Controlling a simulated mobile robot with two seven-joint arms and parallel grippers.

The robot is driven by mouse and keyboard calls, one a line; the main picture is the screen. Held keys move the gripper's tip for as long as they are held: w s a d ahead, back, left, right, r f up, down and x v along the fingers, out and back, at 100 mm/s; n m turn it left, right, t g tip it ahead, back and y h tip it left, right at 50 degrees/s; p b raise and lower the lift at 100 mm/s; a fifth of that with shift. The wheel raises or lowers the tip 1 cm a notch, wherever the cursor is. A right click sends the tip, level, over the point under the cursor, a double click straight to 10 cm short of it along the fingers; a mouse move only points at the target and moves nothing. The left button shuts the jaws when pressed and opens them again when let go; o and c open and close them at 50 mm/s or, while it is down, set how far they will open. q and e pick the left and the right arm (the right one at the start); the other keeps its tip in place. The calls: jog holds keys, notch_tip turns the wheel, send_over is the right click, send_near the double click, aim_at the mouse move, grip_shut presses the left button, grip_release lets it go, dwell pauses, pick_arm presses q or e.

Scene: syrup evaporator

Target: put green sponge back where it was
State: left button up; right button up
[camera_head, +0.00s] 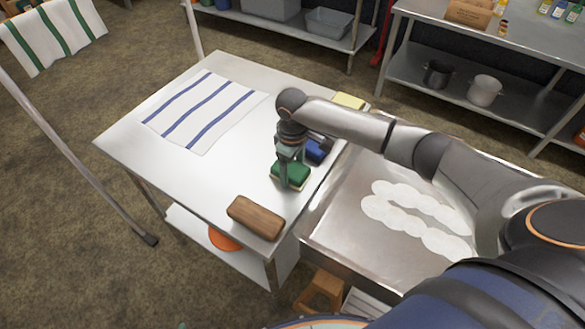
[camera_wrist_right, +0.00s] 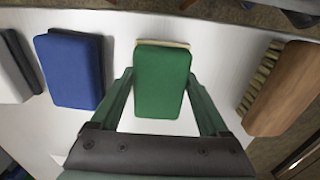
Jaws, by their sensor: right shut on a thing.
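The green sponge (camera_head: 290,174) is at the right part of the steel table (camera_head: 225,180), between a blue sponge (camera_head: 316,152) and a wooden brush (camera_head: 256,217). My right gripper (camera_head: 289,160) comes down on it from above and is shut on it. In the right wrist view the green sponge (camera_wrist_right: 161,82) sits between the two fingers, with a pale layer showing at its far edge. I cannot tell whether it touches the table or hangs just above it. My left gripper is not in view.
In the wrist view the blue sponge (camera_wrist_right: 72,70) is left and the brush (camera_wrist_right: 285,88) right, both close by. A yellow sponge (camera_head: 349,101) lies further back. A striped towel (camera_head: 200,110) covers part of the table. A steel pan (camera_head: 340,225) with pale round patches adjoins at right.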

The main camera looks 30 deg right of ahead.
aim_at(292, 168)
jog(key=o, duration=1.2)
jog(key=shift+f, duration=0.15)
jog(key=shift+c, duration=0.2)
notch_tip(292, 168, up, 12)
jog(key=shift+r+p, duration=0.2)
jog(key=shift+p, duration=0.15)
